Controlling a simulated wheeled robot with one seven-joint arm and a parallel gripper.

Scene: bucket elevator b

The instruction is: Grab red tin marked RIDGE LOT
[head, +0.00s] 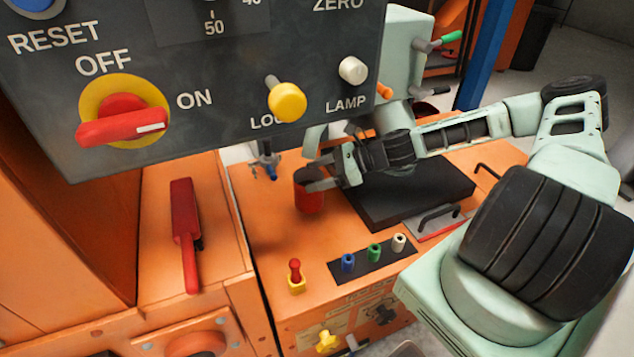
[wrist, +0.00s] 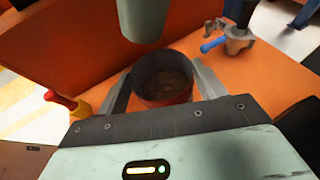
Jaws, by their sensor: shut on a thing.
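A red tin (head: 309,197) stands on the orange machine top, left of a black plate. No lettering on it can be read in either view. In the wrist view the tin (wrist: 164,80) is open at the top, with dark brown lumps inside. My gripper (head: 316,184) reaches in from the right and is shut on the tin, one finger on each side in the wrist view (wrist: 160,88). The tin looks upright, and I cannot tell whether it is clear of the surface. Part of its upper side is hidden by the gripper.
A dark control panel (head: 225,75) with a red switch and yellow knob hangs close above. A blue-handled valve (head: 268,160) is behind the tin. A red-and-yellow switch (head: 296,275) and coloured plugs (head: 374,253) are in front. A grey-green spout (wrist: 143,18) hangs near the tin.

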